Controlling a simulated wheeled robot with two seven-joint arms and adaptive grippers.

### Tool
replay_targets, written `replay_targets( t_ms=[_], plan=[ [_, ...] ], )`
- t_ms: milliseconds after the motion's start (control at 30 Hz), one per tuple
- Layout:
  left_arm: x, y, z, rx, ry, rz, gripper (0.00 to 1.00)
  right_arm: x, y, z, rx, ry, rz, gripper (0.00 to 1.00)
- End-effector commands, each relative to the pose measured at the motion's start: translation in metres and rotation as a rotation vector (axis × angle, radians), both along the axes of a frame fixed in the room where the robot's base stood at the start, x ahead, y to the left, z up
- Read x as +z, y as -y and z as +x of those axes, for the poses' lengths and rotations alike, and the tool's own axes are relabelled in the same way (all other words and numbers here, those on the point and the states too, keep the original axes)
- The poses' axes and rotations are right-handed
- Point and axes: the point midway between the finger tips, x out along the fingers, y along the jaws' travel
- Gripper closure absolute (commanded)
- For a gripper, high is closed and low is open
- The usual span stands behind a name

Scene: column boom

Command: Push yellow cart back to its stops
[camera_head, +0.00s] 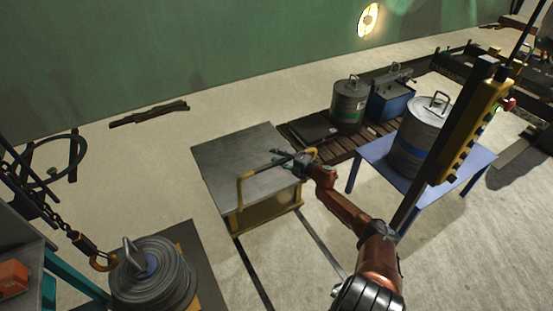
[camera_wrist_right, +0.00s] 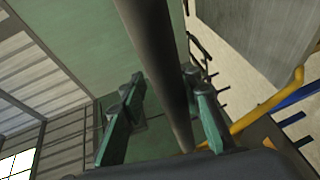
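The yellow cart (camera_head: 268,211) has a grey flat top and stands in the middle of the head view. A yellow push handle (camera_head: 240,190) rises at its near side; a yellow bar also shows in the right wrist view (camera_wrist_right: 268,105). My right gripper (camera_head: 300,162) is over the cart's right side, close to the handle. In the wrist view its two fingers (camera_wrist_right: 162,108) are apart, with a dark round bar (camera_wrist_right: 160,60) running between them. I cannot tell whether they touch it. The stops cannot be made out. My left gripper is out of view.
Two dark floor rails (camera_head: 254,274) run from the cart toward me. A blue table (camera_head: 371,151) with a large drum (camera_head: 418,140) stands right. A wooden pallet (camera_head: 347,146) holds another drum (camera_head: 349,104). A chain hook (camera_head: 101,262) hangs left beside a coiled weight (camera_head: 163,279).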

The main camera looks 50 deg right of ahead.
Motion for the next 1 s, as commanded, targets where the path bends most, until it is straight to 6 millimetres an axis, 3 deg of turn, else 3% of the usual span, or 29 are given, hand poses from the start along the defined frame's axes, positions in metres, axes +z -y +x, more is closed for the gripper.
replay_targets(
  t_ms=[300, 467, 1000],
  plan=[
    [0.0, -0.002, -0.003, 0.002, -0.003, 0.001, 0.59, -0.005, -0.002, -0.001, 0.002, -0.007, 0.001, 0.67],
    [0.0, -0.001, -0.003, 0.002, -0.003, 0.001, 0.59, -0.005, -0.001, -0.013, 0.0, -0.009, 0.0, 0.67],
    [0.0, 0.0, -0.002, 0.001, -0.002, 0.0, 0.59, 0.013, -0.005, -0.104, 0.0, -0.007, 0.001, 0.67]
  ],
)
